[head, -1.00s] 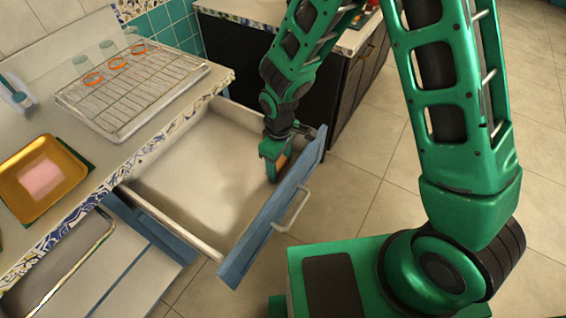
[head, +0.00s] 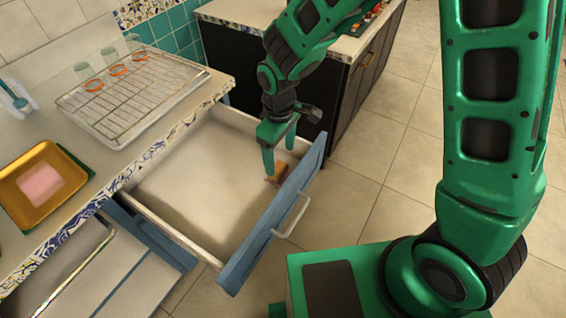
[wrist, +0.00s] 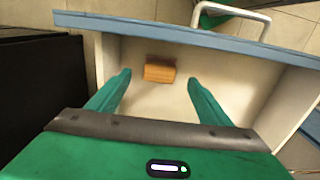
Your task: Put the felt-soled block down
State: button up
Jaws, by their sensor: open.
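The felt-soled block (wrist: 159,69) is a small orange-brown wooden block lying on the floor of the open drawer, near the drawer's front panel. It also shows in the head view (head: 277,174), partly hidden behind the front panel. My gripper (wrist: 157,80) is open and empty above the drawer. Its two green fingers point down with the block between and a little beyond their tips in the wrist view, apart from it. The gripper also shows in the head view (head: 279,160).
The drawer (head: 190,185) is pulled out, with a blue front panel (head: 268,228) and a pale handle (head: 292,216). Its floor is otherwise bare. On the counter stand a wire rack (head: 133,95) with several glasses and a yellow tray (head: 12,185) with a pink slab.

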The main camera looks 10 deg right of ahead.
aim_at(282, 169)
notch_tip(282, 169, up, 4)
jog(key=shift+f, duration=0.1)
jog(key=s+d+r+m, duration=0.1)
jog(key=d+r+m, duration=0.35)
jog(key=d, duration=0.55)
jog(key=s+d+r+m, duration=0.1)
jog(key=d+r+m, duration=0.3)
jog(key=d, duration=0.7)
jog(key=s+d+r+m, duration=0.3)
jog(key=s+d+m, duration=0.1)
jog(key=s+d, duration=0.3)
jog(key=s+d+r+m, duration=0.3)
jog(key=s+d, duration=0.4)
jog(key=s, duration=0.4)
jog(key=shift+s+d+m, duration=0.25)
jog(key=shift+d+m, duration=0.05)
jog(key=shift+m, duration=0.35)
